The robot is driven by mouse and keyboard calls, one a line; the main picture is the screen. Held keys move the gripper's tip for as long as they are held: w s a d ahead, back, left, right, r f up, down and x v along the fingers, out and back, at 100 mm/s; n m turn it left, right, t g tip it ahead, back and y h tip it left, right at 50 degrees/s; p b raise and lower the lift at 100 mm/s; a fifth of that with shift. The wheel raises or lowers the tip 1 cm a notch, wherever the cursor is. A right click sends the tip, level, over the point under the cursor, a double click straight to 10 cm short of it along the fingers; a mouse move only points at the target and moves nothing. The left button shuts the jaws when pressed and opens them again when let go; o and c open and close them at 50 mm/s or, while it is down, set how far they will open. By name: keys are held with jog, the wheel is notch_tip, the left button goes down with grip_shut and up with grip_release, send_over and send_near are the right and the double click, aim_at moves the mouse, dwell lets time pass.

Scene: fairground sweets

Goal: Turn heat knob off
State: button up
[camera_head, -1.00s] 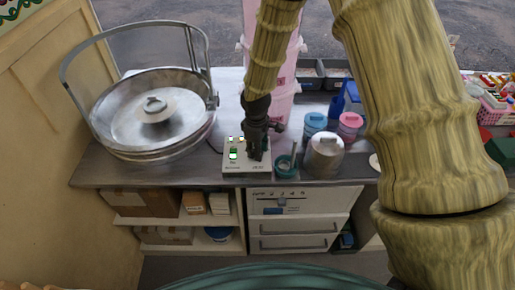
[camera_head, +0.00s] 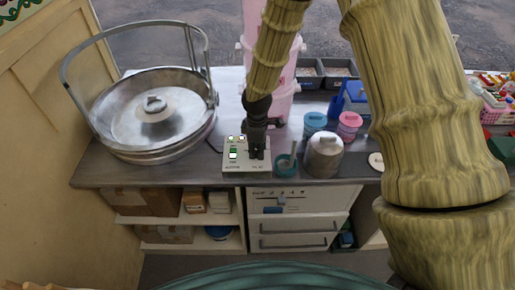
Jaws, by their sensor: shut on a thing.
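A small white control box (camera_head: 234,172) with green lit switches on its left side sits on the grey counter, right of the big metal pan. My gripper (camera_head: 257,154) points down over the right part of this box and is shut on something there. The fingers hide what they hold, likely the heat knob, and its setting cannot be read. Printed labels run along the box's front edge, too small to read fully.
A large metal pan with a raised hoop (camera_head: 160,115) stands left of the box. A teal ring-shaped cup (camera_head: 285,170) and a metal canister (camera_head: 324,155) stand close on the right. Pink and blue lidded jars (camera_head: 349,122) are behind them. Drawers (camera_head: 293,226) lie below.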

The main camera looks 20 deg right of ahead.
jog(key=o, duration=1)
jog(key=shift+w, duration=0.1)
jog(key=r, duration=1.2)
jog(key=shift+s, duration=0.3)
